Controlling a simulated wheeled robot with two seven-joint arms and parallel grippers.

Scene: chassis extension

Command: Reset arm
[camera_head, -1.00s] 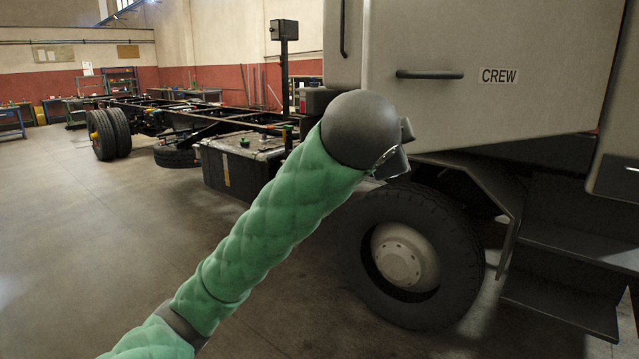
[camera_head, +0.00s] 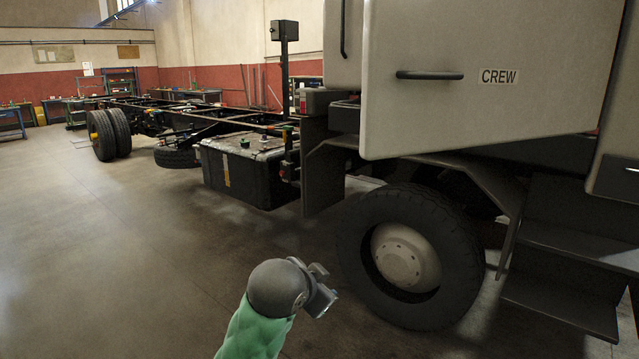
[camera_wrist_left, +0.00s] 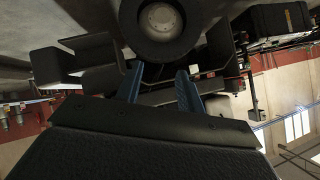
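My left arm, in a green quilted sleeve (camera_head: 255,330), comes up from the bottom of the head view and ends in a dark rounded wrist joint. My left gripper (camera_head: 322,286) is small there, above the floor and to the left of the truck's front wheel as seen. In the left wrist view, the two blue fingers of the left gripper (camera_wrist_left: 160,76) stand apart with nothing between them, so it is open and empty. That view is upside down, with the wheel (camera_wrist_left: 161,20) at its top. My right gripper is not in view.
A truck cab with an open grey door (camera_head: 490,80) marked CREW fills the right side. Its front wheel (camera_head: 410,255) and steps (camera_head: 570,245) stand close by. A black box (camera_head: 245,170) hangs on the chassis (camera_head: 190,118) behind. The floor (camera_head: 110,260) at left is clear.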

